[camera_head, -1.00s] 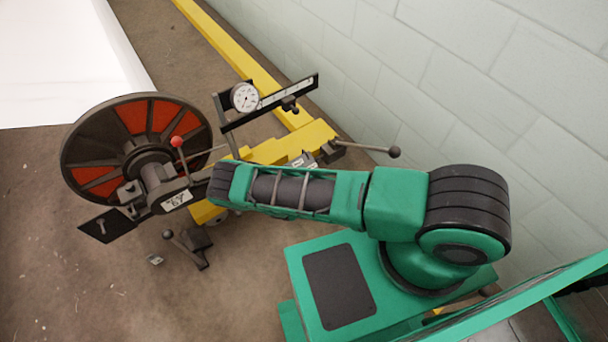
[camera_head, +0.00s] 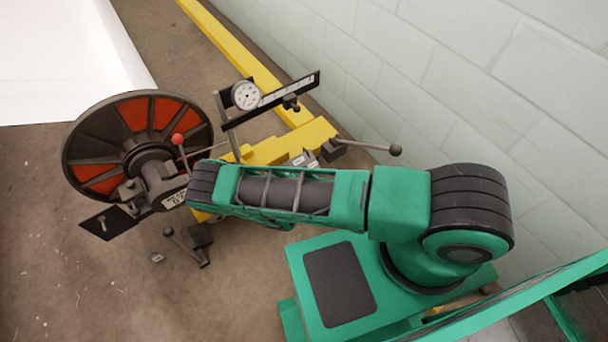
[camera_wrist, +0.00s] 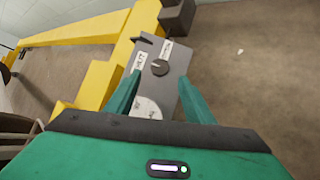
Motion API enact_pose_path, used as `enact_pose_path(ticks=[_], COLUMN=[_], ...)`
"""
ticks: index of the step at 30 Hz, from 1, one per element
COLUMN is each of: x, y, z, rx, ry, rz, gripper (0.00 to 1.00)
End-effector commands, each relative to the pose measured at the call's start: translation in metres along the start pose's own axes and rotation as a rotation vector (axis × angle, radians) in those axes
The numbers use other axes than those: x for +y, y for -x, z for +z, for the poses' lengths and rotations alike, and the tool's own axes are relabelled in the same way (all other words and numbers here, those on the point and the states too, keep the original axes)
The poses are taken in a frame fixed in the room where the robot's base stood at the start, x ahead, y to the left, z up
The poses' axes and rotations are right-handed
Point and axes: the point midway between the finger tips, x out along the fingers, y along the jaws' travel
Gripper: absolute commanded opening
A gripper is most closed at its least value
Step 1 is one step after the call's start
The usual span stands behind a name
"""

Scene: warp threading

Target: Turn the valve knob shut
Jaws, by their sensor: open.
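The valve knob (camera_wrist: 159,67) is a small dark round knob on a grey panel (camera_wrist: 176,57) with white labels, in the wrist view. My gripper (camera_wrist: 160,77) is open, with one green finger to each side of the panel in the picture. The knob shows between the fingertips, and I see no finger touching it. How far the fingers are from the panel I cannot tell. In the head view my green arm hides the gripper, and I cannot make out the knob there.
A yellow frame (camera_head: 290,143) carries a dial gauge (camera_head: 246,95), a red-tipped lever (camera_head: 178,140) and a lever with a round end (camera_head: 395,150). A large reel with red panels (camera_head: 100,185) stands at left. A pale block wall (camera_head: 460,70) runs along the right.

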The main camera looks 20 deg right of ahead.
Motion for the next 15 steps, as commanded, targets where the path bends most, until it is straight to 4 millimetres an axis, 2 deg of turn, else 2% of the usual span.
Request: enact_pose_path(ticks=[1,6,15], x=[0.001,0.000,0.000], y=[0.009,0.028,0.035], z=[-0.001,-0.001,0.000], rx=[0.002,0.001,0.000], ry=[0.001,0.001,0.000], rz=[0.001,0.000,0.000], gripper=[0.48,0.48,0.48])
